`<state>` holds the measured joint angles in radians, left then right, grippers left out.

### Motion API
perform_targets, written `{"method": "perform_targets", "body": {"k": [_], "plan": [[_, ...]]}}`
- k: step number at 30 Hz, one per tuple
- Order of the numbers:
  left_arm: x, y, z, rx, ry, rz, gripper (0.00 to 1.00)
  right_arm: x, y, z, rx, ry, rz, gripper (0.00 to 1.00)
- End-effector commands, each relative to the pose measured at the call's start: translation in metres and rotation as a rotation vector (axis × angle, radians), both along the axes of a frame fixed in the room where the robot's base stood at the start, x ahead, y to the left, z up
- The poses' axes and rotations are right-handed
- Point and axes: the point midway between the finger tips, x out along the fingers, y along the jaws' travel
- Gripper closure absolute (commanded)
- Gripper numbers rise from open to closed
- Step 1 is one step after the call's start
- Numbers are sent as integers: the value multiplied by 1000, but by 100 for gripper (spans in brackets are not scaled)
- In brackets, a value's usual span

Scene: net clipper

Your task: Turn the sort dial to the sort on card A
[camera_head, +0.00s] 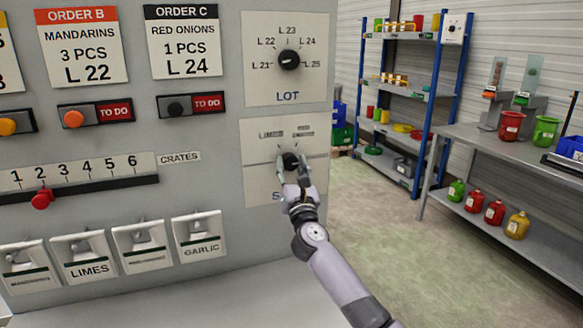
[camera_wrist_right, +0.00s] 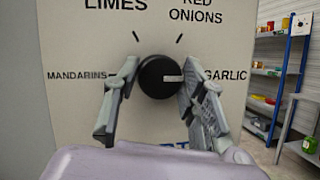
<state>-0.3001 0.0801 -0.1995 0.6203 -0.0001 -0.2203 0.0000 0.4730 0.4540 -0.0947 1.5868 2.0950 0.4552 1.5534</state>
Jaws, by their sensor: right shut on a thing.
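The sort dial (camera_head: 290,161) is a black round knob on a white plate (camera_head: 259,185) at the lower right of the grey panel. My right gripper (camera_wrist_right: 158,95) is shut on the dial, one finger on each side of it. In the right wrist view the dial (camera_wrist_right: 155,76) has its white mark pointing right, towards GARLIC (camera_wrist_right: 225,76). The labels LIMES, RED ONIONS and MANDARINS (camera_wrist_right: 77,76) stand around it. A card (camera_head: 9,60) at the far left edge is mostly cut off and its sort cannot be read. My left gripper is out of view.
The lot dial (camera_head: 289,60) sits above the sort dial. Left are cards for orders B (camera_head: 82,50) and C (camera_head: 183,45), a crates slider (camera_head: 42,199) and several labelled flaps (camera_head: 201,238). A shelf rack (camera_head: 398,95) and a bench (camera_head: 500,150) stand at the right, with open floor before them.

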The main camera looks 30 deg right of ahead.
Motion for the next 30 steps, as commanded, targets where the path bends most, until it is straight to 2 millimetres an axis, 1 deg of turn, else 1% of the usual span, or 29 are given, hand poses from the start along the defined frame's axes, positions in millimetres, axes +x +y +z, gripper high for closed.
{"method": "perform_targets", "body": {"k": [1,4,9,14,20,30], "plan": [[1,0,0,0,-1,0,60,0,-1,0,0,0,-1,84],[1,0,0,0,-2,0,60,0,-1,0,1,0,-2,90],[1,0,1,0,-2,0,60,0,-1,0,-7,3,-2,90],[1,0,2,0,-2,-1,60,0,-1,0,-50,14,-3,90],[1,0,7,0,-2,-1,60,0,-2,0,-165,42,-3,90],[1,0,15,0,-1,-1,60,-1,-4,0,-469,116,-4,90]]}}
